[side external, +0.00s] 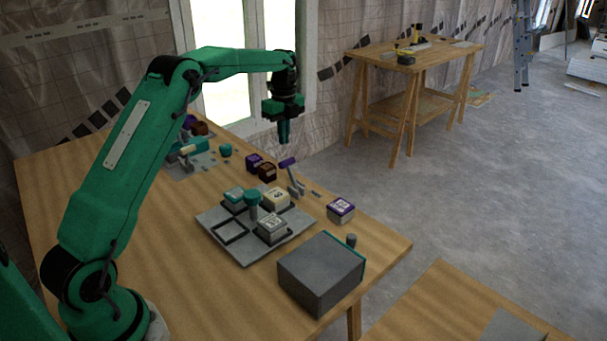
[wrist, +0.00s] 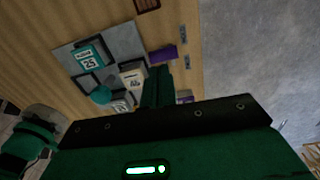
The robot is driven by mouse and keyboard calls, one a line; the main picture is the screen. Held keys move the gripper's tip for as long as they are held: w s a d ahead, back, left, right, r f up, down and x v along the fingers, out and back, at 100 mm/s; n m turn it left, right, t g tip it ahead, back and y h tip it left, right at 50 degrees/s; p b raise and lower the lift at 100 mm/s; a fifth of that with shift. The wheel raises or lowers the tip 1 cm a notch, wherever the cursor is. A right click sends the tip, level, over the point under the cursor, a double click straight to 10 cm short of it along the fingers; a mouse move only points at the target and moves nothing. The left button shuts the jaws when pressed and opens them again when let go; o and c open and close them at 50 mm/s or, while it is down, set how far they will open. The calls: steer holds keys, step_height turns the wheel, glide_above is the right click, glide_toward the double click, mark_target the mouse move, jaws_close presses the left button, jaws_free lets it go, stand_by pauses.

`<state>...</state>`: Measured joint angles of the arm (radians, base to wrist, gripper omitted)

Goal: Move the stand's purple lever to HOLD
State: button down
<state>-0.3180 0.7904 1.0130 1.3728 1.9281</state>
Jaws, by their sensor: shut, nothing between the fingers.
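The purple lever (side external: 287,162) sticks up at a tilt from its small grey stand (side external: 295,188) on the wooden table, its handle toward the upper left in the side view. The purple handle also shows in the wrist view (wrist: 163,54), just beyond my fingertips. My gripper (side external: 284,142) points down above the lever, apart from it, with its fingers shut and empty. In the wrist view the closed fingers (wrist: 159,72) hide part of the scene below the handle. Small grey plates (wrist: 187,62) lie beside the stand, but no HOLD marking is readable.
A grey tray (side external: 247,258) with several labelled blocks and a teal knob (side external: 252,203) is close by. A purple-topped block (side external: 341,210) and a grey box (side external: 321,273) stand to the right. Dark blocks (side external: 266,171) sit left of the lever. Another fixture (side external: 192,160) is farther back.

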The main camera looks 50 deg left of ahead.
steer(key=shift+a+r, duration=0.45)
steer(key=shift+a, duration=0.35)
steer(key=shift+a+r, duration=0.45)
steer(key=shift+a, duration=0.35)
steer(key=shift+r, duration=0.1)
steer(key=s+d+r+n+t, duration=0.3)
steer(key=s+d+r+n, duration=0.6)
steer(key=s+d+r, duration=0.5)
steer(key=s+d+f+n+t, duration=0.1)
steer(key=s+d+f+n, duration=0.1)
steer(key=s, duration=0.4)
steer(key=s+d+f+n+t, duration=0.1)
steer(key=s+d+f+n, duration=0.1)
steer(key=s, duration=0.5)
steer(key=s+d+f+n+t, duration=0.1)
steer(key=s+d+f+n, duration=0.2)
steer(key=s+n, duration=0.2)
steer(key=shift+s+d, duration=0.35)
steer(key=shift+s, duration=0.6)
steer(key=c, duration=2.2)
jaws_free()
